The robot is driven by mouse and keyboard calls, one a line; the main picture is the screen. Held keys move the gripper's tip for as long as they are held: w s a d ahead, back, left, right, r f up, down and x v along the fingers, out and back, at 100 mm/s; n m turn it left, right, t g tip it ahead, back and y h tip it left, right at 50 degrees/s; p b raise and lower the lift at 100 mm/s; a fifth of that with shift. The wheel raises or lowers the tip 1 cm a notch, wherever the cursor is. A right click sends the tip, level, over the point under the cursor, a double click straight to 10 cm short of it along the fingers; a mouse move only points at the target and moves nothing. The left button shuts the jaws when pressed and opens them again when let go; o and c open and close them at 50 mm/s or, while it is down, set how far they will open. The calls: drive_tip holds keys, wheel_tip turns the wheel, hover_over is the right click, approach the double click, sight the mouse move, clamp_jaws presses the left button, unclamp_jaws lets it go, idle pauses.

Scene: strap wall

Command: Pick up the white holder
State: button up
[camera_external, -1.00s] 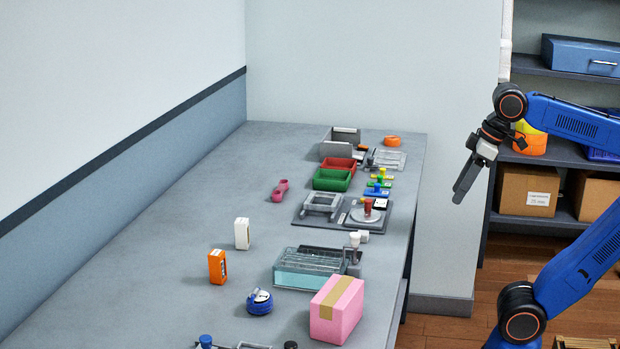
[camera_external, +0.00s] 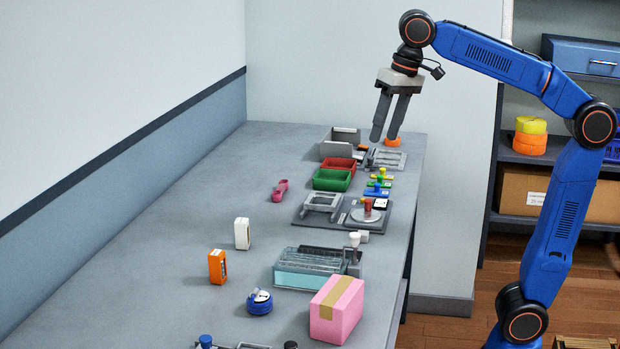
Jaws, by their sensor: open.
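A small white upright block-shaped thing (camera_external: 242,233), which looks like the white holder, stands on the left middle of the grey table, just behind an orange one of similar shape (camera_external: 217,266). Its details are too small to make out. My gripper (camera_external: 384,137) is open and empty, with its fingers pointing down over the far right end of the table. It is well away from the white holder, farther back and to the right. In the picture its fingertips overlap the orange ring (camera_external: 392,141); I cannot tell their height above it.
A green bin (camera_external: 333,180), red bin (camera_external: 338,163) and grey bin (camera_external: 336,144) line the far part of the table (camera_external: 185,225). A pink box (camera_external: 336,310), clear rack (camera_external: 305,278) and blue round thing (camera_external: 259,302) stand nearer. The table's left side is mostly clear.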

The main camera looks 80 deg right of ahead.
drive_tip(key=w+a+f+m+g, duration=0.1)
drive_tip(key=w+a+m, duration=0.25)
drive_tip(key=w, duration=0.55)
drive_tip(key=w+a+m+g, duration=0.1)
drive_tip(key=w+a+m, duration=0.1)
drive_tip(key=w+a, duration=0.45)
drive_tip(key=m+g, duration=0.1)
drive_tip(key=m, duration=0.4)
approach(241, 220)
drive_tip(key=shift+a+f, duration=0.15)
drive_tip(key=shift+f, duration=5.8)
clamp_jaws()
